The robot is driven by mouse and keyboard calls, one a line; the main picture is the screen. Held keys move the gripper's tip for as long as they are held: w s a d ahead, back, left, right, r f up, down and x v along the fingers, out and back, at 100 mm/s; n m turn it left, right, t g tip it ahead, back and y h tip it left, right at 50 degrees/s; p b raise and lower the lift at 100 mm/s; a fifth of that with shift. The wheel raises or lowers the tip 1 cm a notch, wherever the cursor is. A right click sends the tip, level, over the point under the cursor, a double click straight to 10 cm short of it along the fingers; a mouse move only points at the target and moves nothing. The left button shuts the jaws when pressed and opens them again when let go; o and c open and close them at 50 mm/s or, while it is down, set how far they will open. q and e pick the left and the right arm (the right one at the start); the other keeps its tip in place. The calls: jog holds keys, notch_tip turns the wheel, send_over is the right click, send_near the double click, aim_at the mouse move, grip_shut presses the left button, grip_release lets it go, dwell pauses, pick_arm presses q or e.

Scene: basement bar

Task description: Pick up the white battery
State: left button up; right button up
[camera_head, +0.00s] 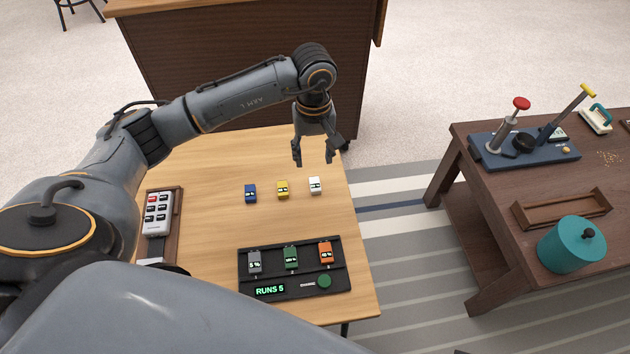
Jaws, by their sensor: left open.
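The white battery (315,185) stands on the light wooden table (210,210), at the right end of a row with a yellow battery (282,189) and a blue battery (250,193). My left gripper (313,163) is open, its fingers pointing down, just behind and above the white battery. Its fingers are apart from the battery, and nothing is between them. My right gripper is not in view.
A black dock (290,286) with a "RUNS 5" display holds grey, green and orange batteries at the front. A tray (175,200) with a white keypad device lies at the left. A darker table (485,195) stands at the right with a teal pot (571,246).

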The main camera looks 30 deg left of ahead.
pick_arm(q)
send_over(315, 183)
notch_tip(315, 183, down, 4)
jog(key=shift+a+f, duration=0.1)
notch_tip(315, 183, down, 5)
jog(key=shift+s+r+b, duration=0.1)
jog(key=shift+r+b, duration=0.1)
jog(key=shift+b, duration=0.3)
jog(key=shift+f, duration=0.35)
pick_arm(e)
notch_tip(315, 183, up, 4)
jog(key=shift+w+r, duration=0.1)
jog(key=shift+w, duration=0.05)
pick_arm(q)
jog(key=shift+c, duration=0.2)
grip_shut()
